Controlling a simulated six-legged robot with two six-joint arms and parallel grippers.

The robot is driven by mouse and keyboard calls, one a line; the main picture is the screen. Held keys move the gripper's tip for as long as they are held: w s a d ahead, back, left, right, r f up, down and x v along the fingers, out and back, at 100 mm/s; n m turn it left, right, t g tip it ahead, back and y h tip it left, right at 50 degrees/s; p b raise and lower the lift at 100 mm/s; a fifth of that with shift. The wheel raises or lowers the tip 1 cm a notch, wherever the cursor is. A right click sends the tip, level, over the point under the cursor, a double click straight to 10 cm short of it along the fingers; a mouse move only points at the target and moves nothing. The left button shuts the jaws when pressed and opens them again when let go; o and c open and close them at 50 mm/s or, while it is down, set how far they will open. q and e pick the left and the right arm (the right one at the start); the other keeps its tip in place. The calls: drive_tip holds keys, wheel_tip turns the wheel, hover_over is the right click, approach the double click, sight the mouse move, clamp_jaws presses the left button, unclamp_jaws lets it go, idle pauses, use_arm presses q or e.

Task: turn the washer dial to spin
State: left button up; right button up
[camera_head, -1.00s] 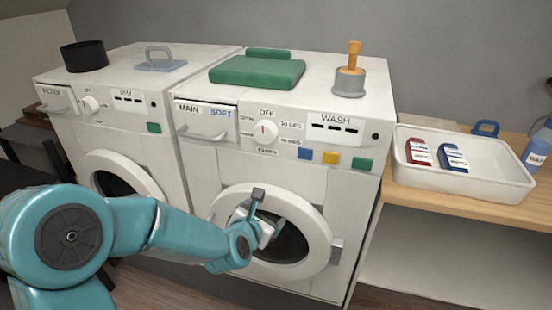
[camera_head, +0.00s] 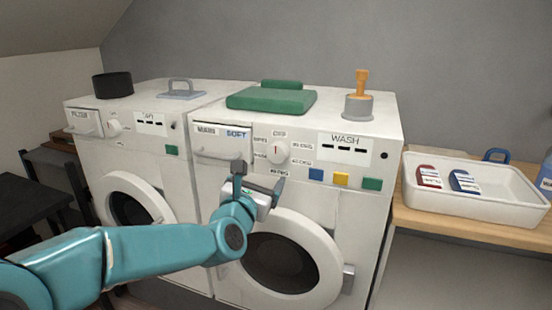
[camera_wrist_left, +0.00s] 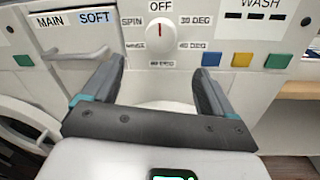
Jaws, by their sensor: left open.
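The washer (camera_head: 345,230) is the right-hand white machine, labelled WASH. Its round white dial (camera_head: 277,152) has a red mark pointing up at OFF. In the left wrist view the dial (camera_wrist_left: 160,32) shows SPIN at its upper left, with RINSE below that and temperature labels on the right and underneath. My left gripper (camera_head: 260,178) is open and empty, in front of the washer below the dial and the drawer. In the wrist view its two fingers (camera_wrist_left: 160,75) stand apart with the dial beyond and between them, not touched. My right gripper is not in view.
The detergent drawer (camera_head: 221,143) marked MAIN and SOFT is left of the dial. Blue, yellow (camera_head: 341,180) and green buttons sit to its lower right. The round door (camera_head: 325,255) is below. A dryer (camera_head: 140,160) stands left; a white tray (camera_head: 470,208) sits on the right-hand shelf.

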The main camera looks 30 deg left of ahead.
sight(276, 157)
use_arm(q)
drive_tip(key=p+x, duration=0.2)
drive_tip(key=x, duration=1)
drive_tip(key=shift+w+d, duration=0.1)
drive_tip(key=c, duration=1.1)
drive_tip(key=shift+o, duration=0.2)
drive_tip(key=shift+f, duration=0.1)
